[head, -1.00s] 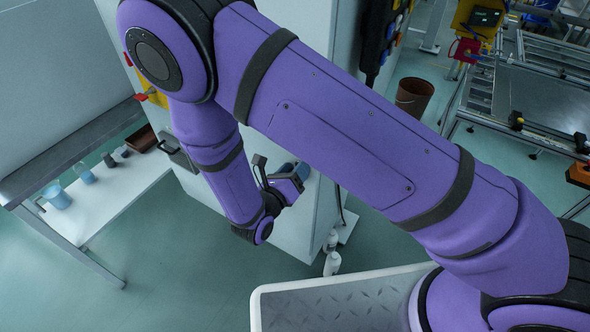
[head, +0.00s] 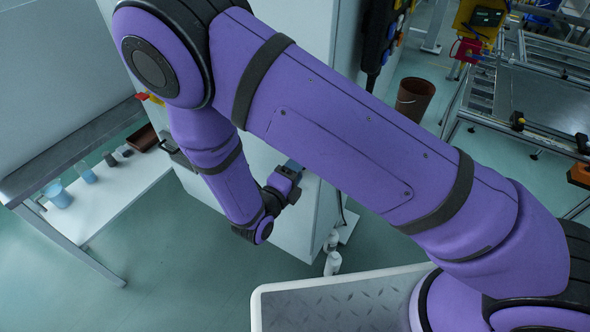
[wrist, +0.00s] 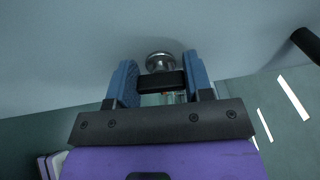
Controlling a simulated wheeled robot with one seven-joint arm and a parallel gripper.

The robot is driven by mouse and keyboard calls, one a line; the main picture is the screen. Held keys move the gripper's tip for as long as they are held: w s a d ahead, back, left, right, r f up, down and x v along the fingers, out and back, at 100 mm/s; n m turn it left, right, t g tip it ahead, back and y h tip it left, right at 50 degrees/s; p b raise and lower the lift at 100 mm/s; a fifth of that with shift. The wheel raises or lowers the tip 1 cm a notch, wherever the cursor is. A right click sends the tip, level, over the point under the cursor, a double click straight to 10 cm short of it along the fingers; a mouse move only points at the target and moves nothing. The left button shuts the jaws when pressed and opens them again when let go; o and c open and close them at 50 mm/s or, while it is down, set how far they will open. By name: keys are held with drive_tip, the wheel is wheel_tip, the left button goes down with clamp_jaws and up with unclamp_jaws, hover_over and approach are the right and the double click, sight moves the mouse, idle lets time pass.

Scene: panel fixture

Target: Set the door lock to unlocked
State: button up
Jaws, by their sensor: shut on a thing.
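The door lock (wrist: 162,79) shows in the wrist view as a black bar-shaped turn piece in front of a round silver part (wrist: 159,61) on the pale panel. My gripper (wrist: 161,70) has its two blue fingers on either side of the black piece, shut on it. The black piece lies crosswise between the fingers. In the head view my gripper (head: 291,167) is at the face of the pale cabinet (head: 300,222). The lock is hidden there behind my gripper and arm. I cannot read any lock marking.
A dark handle (head: 178,153) sticks out of the cabinet to the left. A dark bar (wrist: 306,44) is at the right in the wrist view. A white-topped bench (head: 105,205) with cups stands left. A brown bucket (head: 414,98) stands right.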

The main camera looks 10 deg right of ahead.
drive_tip(key=shift+n, duration=0.6)
drive_tip(key=o, duration=0.9)
drive_tip(key=shift+s, duration=0.1)
drive_tip(key=v, duration=1)
drive_tip(key=shift+s+a, duration=0.25)
